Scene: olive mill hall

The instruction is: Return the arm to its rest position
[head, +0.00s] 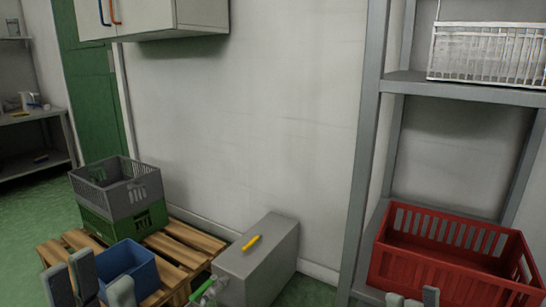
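My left gripper (90,279) shows at the bottom left edge of the head view. Its grey fingers point up and stand apart, with nothing seen between them. They overlap the view of a blue bin (146,272) behind them; I cannot tell the distance between. My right gripper (412,298) shows only as grey fingertips at the bottom edge, in front of the red crate (440,274). The tips stand apart and nothing shows between them. The rest of both arms is out of view.
A wooden pallet (183,243) bears a grey crate (126,203) stacked on a green crate (100,229). A grey box (250,275) with a yellow object (251,242) on top stands by the wall. A metal shelf unit (363,160) rises at right; a wall cabinet (170,18) hangs above.

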